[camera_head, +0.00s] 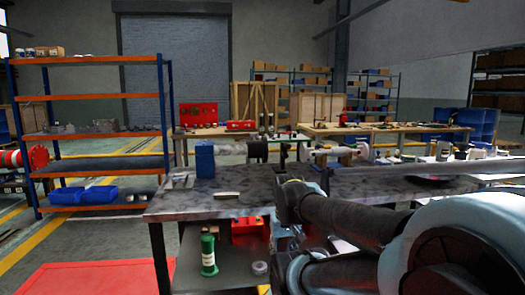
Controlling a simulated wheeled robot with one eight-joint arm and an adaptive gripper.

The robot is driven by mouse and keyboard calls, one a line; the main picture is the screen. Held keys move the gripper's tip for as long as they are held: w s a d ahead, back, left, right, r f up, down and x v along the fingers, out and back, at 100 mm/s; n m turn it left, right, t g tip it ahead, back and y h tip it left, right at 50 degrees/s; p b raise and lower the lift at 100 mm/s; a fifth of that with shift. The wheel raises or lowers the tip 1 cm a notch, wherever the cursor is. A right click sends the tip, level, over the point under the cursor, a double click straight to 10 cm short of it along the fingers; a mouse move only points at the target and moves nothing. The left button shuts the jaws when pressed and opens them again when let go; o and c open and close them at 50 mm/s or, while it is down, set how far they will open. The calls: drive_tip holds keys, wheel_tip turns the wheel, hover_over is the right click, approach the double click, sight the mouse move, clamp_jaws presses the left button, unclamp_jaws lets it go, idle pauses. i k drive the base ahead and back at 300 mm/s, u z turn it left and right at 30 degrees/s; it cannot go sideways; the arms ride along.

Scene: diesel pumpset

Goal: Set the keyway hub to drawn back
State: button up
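A dark steel workbench (232,182) stands ahead, with a row of machine parts along its far side. A blue block-like unit (204,160) is at the row's left end. A dark round part (257,151) sits right of it on the shaft line; it may be the keyway hub, but it is too small to be sure. A pale shaft-like part (333,150) lies further right. My arm reaches in from the lower right, and its dark end is in front of the bench's right part. My gripper's fingers cannot be made out, and the arm hides some of the bench.
Small flat parts lie on the bench's left top. Below, a green bottle-like item (208,254) and a red box (249,229) stand on the lower shelf. An orange-shelved rack (91,97) stands left. A red mat (95,278) covers the floor at front left.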

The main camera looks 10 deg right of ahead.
sight(257, 149)
drive_tip(key=z, duration=2.1)
drive_tip(key=k, duration=1.15)
drive_tip(key=u, duration=1.5)
drive_tip(key=i, duration=0.5)
